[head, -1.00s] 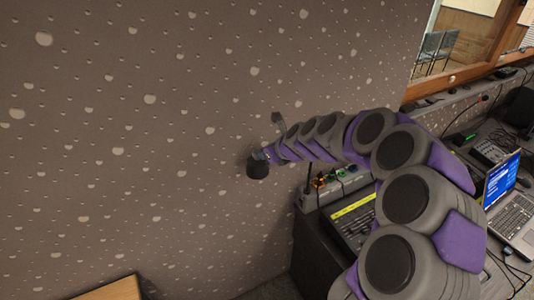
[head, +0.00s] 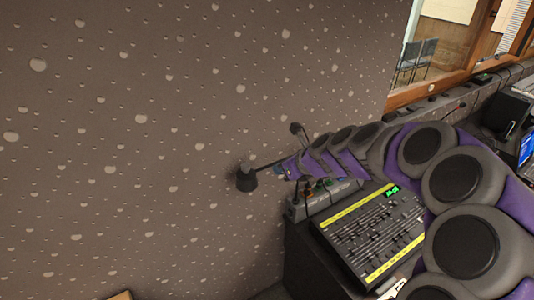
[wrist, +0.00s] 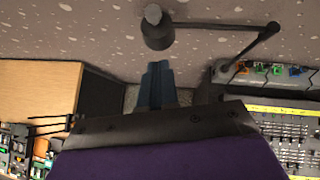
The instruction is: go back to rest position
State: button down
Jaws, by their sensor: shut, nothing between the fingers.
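My arm, grey and purple, reaches across the right of the head view, above the mixing console. My gripper (head: 281,171) is at its far end, in front of the wall and just right of the black lamp head (head: 247,178). In the wrist view the blue-grey fingers of my gripper (wrist: 158,82) are together with nothing between them. The lighting console (head: 365,232) has rows of faders, yellow strips and a green display. It also shows at the right edge of the wrist view (wrist: 292,135). My arm hides part of its right side.
A grey box with coloured plugs (head: 322,197) stands behind the console by the wall. The lamp's thin arm (wrist: 215,27) rises near it. A laptop (head: 526,150) is at the right edge. A wooden surface (wrist: 35,90) is at left in the wrist view. The wall (head: 140,150) fills the left.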

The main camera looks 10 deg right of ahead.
jog(key=s+a+f+n+g+b, duration=0.25)
jog(key=s+a+n, duration=0.25)
jog(key=s+n, duration=0.35)
jog(key=s+a+f+n+g+b, duration=0.1)
jog(key=s+a+n+g, duration=0.2)
jog(key=s+a+n, duration=0.5)
jog(key=s+d+f+n+g+h+b, duration=0.1)
jog(key=s+d+n, duration=0.2)
jog(key=s, duration=0.5)
jog(key=s+d+f+n+g+h+b, duration=0.1)
jog(key=s+d+f+n+g+h, duration=0.1)
jog(key=s+n, duration=0.3)
jog(key=s+d+f+n+g+h+b, duration=0.1)
jog(key=s+d+n, duration=0.3)
jog(key=s, duration=0.6)
jog(key=shift+s+f+n+h, duration=0.4)
jog(key=shift+f+n+h, duration=0.15)
jog(key=shift+f, duration=0.1)
jog(key=shift+g, duration=0.25)
